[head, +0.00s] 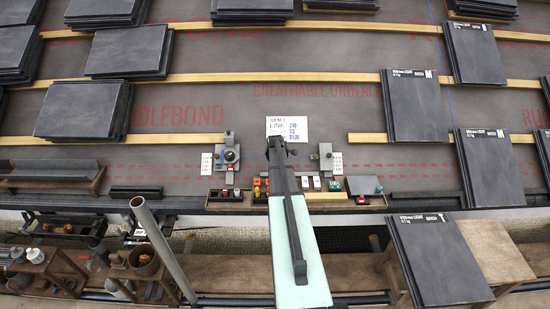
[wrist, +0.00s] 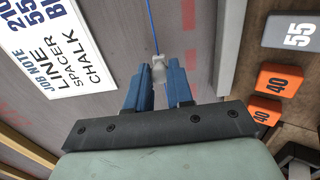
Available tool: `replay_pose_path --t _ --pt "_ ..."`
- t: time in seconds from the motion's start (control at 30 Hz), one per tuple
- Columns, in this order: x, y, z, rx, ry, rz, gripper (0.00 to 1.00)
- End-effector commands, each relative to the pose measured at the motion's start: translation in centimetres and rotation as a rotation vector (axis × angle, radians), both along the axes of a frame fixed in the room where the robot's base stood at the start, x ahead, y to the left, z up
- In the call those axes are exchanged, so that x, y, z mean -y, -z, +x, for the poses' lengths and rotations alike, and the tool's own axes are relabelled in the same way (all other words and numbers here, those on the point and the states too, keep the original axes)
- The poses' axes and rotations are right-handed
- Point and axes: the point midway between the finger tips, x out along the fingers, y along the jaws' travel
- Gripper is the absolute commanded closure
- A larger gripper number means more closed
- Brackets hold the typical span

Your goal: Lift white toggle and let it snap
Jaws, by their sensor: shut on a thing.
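In the wrist view, my gripper (wrist: 159,72) has its two blue fingers closed on the small white toggle (wrist: 159,62). The toggle shows between the fingertips. A thin blue line (wrist: 154,25) runs from the toggle to the top of the picture, looking straight and taut. Grey underlay lies behind it; how far the toggle is above the surface cannot be told. In the head view, my gripper (head: 277,146) is at the middle, just below the job note (head: 287,130); the toggle is hidden there by my own arm.
The job note also shows in the wrist view (wrist: 62,45). Orange spacers marked 40 (wrist: 279,82) and a grey spacer marked 55 (wrist: 291,31) lie to the right. In the head view, small metal brackets (head: 228,155) (head: 326,160) flank my gripper. Slate stacks (head: 418,105) rest around wooden battens.

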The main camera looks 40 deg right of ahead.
Motion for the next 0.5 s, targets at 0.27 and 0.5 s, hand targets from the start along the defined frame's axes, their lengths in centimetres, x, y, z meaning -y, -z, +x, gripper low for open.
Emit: replay_pose_path --t 0.27,0.5 --pt "-0.5 -1.0 -0.5 0.001 0.0 -0.001 0.98" --pt "-0.9 -1.8 -0.9 0.001 0.0 -0.001 0.98"
